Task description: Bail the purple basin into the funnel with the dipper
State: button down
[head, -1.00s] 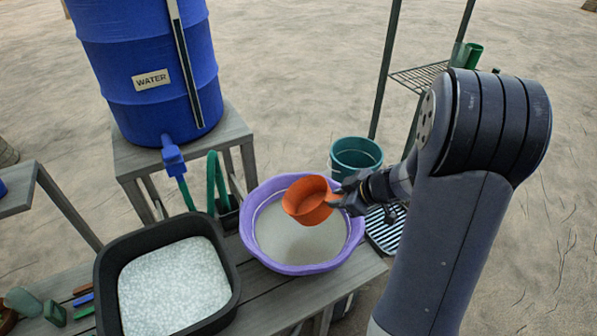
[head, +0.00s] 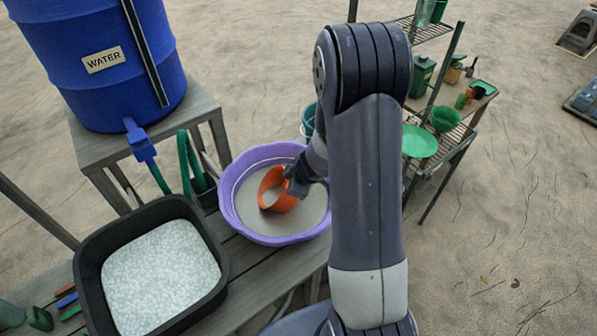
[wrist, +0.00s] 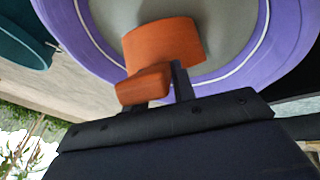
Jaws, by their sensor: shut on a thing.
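The purple basin (head: 232,205) stands on the wooden bench and holds grey, murky liquid (head: 310,208). It also shows in the wrist view (wrist: 222,82). My gripper (head: 298,180) is shut on the handle of the orange dipper (head: 284,200). The dipper is inside the basin's rim, tilted with its mouth toward the left, its lower edge at or in the liquid. Grey shows in its mouth. The wrist view shows the dipper's outside (wrist: 165,45) and handle (wrist: 143,86). A green bowl-like piece (head: 446,118) on the right rack may be the funnel; I cannot tell.
A black tub (head: 88,262) of white granules sits left of the basin. A blue water barrel (head: 90,75) stands behind on a stand (head: 200,108). A teal bucket (head: 308,118) is behind the basin. A green dish (head: 418,142) lies on the right rack. Open sandy ground lies right.

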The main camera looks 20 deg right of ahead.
jog(key=shift+d+f, duration=0.15)
jog(key=shift+f, duration=0.6)
jog(key=shift+y, duration=0.5)
jog(key=f+b, duration=0.2)
jog(key=f, duration=0.1)
jog(key=f+b, duration=0.2)
jog(key=shift+w+d, duration=0.1)
jog(key=shift+d, duration=0.2)
jog(key=d+r+m+t+y+p, duration=0.2)
jog(key=d+r+t+y+p, duration=0.1)
jog(key=r+y, duration=0.4)
jog(key=shift+d+r+m+t+y+p, duration=0.25)
jog(key=shift+r+p, duration=0.25)
jog(key=shift+r, duration=1.15)
jog(key=shift+w+a, duration=0.1)
